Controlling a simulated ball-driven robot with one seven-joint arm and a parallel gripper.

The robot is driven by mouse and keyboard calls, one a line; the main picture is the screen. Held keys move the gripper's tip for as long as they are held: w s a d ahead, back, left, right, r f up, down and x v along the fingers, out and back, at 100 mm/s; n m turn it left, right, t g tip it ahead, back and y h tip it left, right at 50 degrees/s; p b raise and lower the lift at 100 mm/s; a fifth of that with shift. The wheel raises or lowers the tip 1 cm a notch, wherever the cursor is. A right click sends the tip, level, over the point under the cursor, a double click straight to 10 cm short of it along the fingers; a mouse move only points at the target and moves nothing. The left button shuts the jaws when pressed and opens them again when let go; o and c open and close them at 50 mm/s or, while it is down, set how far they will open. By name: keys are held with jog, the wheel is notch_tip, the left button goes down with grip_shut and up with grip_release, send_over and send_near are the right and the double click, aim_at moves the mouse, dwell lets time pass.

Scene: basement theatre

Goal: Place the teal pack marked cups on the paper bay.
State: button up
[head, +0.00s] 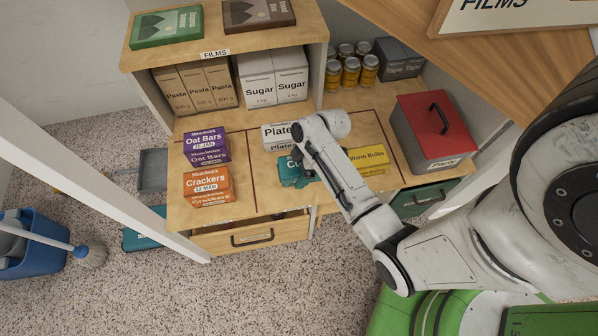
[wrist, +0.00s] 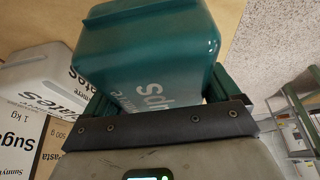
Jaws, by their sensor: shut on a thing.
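The teal pack marked cups (head: 287,172) is in the middle section of the wooden counter, partly hidden by my arm in the head view. It fills the middle of the wrist view (wrist: 140,60), where my gripper (wrist: 165,95) is shut on it. A white pack marked plates (head: 280,136) stands just behind it; it also shows at the left of the wrist view (wrist: 45,88). Dark red lines divide the counter, and its middle section (head: 272,200) holds the plates pack. No paper label is readable. I cannot tell whether the teal pack touches the counter.
Oat bars (head: 206,147) and crackers (head: 208,185) stand to the left. A yellow box (head: 368,160) and a red-lidded box (head: 435,125) are to the right. Pasta (head: 195,88), sugar (head: 273,77) and jars (head: 350,70) stand behind. A drawer (head: 250,236) below is slightly open.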

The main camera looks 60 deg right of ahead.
jog(key=shift+s+f, duration=0.1)
jog(key=shift+f, duration=0.95)
jog(key=shift+f, duration=0.1)
jog(key=o, duration=0.9)
jog(key=shift+c, duration=0.2)
